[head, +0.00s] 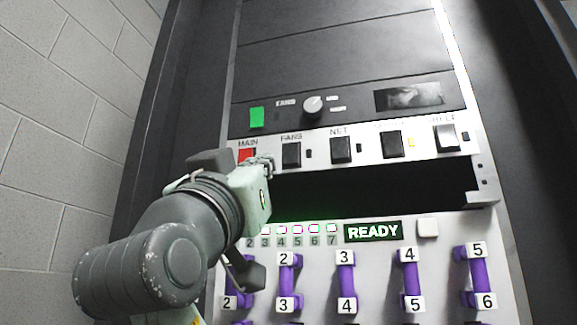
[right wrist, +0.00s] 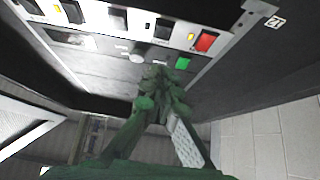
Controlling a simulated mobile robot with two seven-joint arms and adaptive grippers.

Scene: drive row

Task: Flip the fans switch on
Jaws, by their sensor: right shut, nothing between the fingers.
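The FANS switch (head: 291,155) is a black rocker on the light switch strip, just right of the red MAIN switch (head: 246,155). The small indicator beside it (head: 308,154) looks dark. My right gripper (head: 264,165) is shut and empty, in front of the strip at the lower right of MAIN and left of FANS. I cannot tell whether it touches the panel. In the right wrist view the shut fingers (right wrist: 158,75) point at the panel, with the red switch and a black switch (right wrist: 163,28), apparently FANS, beyond them. My left gripper is not in view.
More rockers, NET (head: 341,149) among them, continue right along the strip (head: 370,160). A knob (head: 313,107) and green block (head: 257,117) sit above. A dark recess (head: 370,190) lies below, then a READY display (head: 373,232) and purple numbered handles (head: 347,285).

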